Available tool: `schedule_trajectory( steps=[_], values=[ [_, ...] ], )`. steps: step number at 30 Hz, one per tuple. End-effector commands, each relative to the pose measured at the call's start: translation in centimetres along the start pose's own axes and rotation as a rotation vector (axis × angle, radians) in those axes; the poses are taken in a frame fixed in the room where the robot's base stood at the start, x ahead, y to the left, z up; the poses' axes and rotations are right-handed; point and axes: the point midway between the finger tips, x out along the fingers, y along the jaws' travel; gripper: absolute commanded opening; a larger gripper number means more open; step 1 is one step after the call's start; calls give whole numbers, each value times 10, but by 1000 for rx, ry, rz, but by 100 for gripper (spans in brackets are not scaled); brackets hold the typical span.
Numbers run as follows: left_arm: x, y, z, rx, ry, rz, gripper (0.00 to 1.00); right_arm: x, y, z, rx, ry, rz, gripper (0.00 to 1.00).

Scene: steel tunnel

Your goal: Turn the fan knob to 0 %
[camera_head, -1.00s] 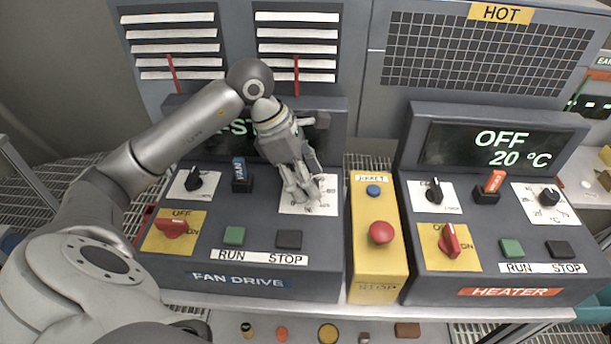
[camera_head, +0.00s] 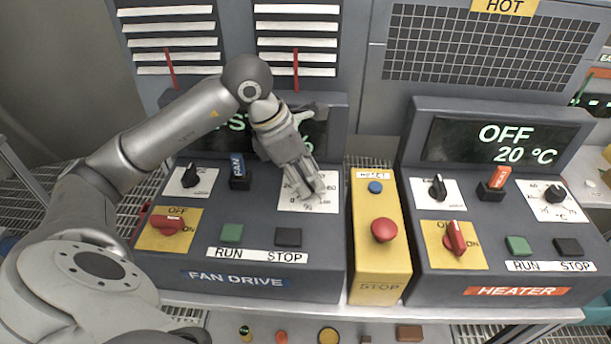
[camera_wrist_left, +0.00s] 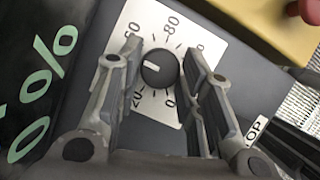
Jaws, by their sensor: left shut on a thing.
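The fan knob (camera_wrist_left: 158,68) is a round black dial with a white mark, on a white scale plate (camera_head: 296,203) on the fan drive panel. My left gripper (camera_head: 312,194) comes down over it and hides it in the head view. In the left wrist view its two fingers (camera_wrist_left: 163,66) stand on either side of the knob, shut on it. The white mark points left toward one finger, which covers part of the scale. 20 shows at lower left, 0 at the bottom, 80 at the top. My right gripper is not in view.
A yellow box (camera_head: 379,255) with a red stop button (camera_head: 384,230) stands just right of the fan panel. Fan RUN (camera_head: 231,233) and STOP (camera_head: 288,237) buttons lie in front of the knob. The heater panel (camera_head: 500,235) is further right; its display reads OFF, 20 °C.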

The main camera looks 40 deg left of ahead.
Motion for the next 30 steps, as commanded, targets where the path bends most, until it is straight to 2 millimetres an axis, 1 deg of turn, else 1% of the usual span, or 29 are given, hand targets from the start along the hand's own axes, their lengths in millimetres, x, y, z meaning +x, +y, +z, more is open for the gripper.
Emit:
schedule_trajectory(
  steps=[5, 6, 10, 18, 22, 26, 30],
  values=[
    [-1, 1, 1, -2, -2, 2, 10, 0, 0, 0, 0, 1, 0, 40],
    [-1, 1, 1, -2, -2, 2, 39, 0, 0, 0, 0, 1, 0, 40],
    [-1, 1, 0, -1, -1, 1, 56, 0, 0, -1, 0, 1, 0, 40],
    [0, 0, 0, 0, -1, -1, 56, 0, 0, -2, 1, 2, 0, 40],
    [-7, 1, 1, 0, -2, 1, 56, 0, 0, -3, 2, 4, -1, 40],
    [-26, 1, 1, 1, -2, 5, 56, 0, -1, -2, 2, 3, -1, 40],
    [-57, 2, 1, 0, -3, 6, 56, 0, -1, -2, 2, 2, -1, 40]
  ],
)
